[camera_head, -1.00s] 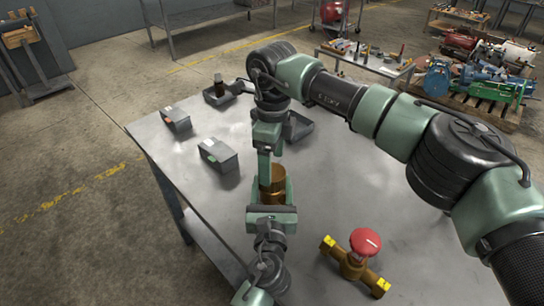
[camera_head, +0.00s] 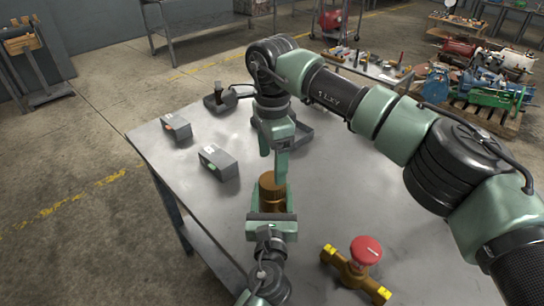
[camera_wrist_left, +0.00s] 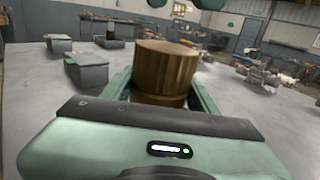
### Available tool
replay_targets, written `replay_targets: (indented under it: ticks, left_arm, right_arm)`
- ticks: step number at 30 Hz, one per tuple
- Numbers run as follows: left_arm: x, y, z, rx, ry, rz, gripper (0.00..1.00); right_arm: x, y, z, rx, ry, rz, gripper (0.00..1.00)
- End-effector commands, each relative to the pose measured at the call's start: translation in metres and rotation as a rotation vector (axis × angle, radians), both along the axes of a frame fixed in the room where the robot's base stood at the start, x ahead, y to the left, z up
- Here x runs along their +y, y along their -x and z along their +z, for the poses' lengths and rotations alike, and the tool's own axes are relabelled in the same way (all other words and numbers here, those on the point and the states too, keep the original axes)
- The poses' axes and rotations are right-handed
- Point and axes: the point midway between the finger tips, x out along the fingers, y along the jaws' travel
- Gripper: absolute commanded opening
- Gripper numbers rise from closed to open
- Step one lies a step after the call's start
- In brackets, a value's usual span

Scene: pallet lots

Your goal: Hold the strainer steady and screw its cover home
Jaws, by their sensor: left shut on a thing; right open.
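The strainer (camera_head: 272,205) is a brown-gold metal cylinder standing upright on the grey table. Its wide cover (camera_wrist_left: 166,68) sits on top, above a slightly narrower body (camera_wrist_left: 158,99) in the left wrist view. I cannot tell how tight the cover is. My left gripper (camera_head: 271,203) is shut on the strainer's body, one finger on each side. My right gripper (camera_head: 274,157) is open and empty, pointing down just above the cover. Its green fingertips show at the top edge of the left wrist view.
A brass valve with a red handwheel (camera_head: 365,250) lies at the table's near right. Two grey boxes (camera_head: 219,162) (camera_head: 176,127) stand at the far left. A dark tray (camera_head: 219,103) is at the back. The table's right middle is clear.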

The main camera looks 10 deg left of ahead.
Motion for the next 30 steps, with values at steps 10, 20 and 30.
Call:
replay_targets:
  ticks: [10, 20, 30]
  left_arm:
    - [-0.002, 0.001, -0.006, 0.012, 0.003, -0.004, 0.00]
    - [-0.002, 0.001, -0.006, 0.012, 0.003, -0.004, 0.00]
    - [-0.002, 0.001, -0.006, 0.012, 0.003, -0.004, 0.00]
  right_arm:
    - [0.000, 0.000, -0.053, 0.003, 0.001, -0.001, 0.76]
    - [0.000, -0.001, -0.075, 0.000, 0.000, -0.001, 0.76]
    - [0.000, -0.001, -0.075, 0.001, 0.001, -0.001, 0.46]
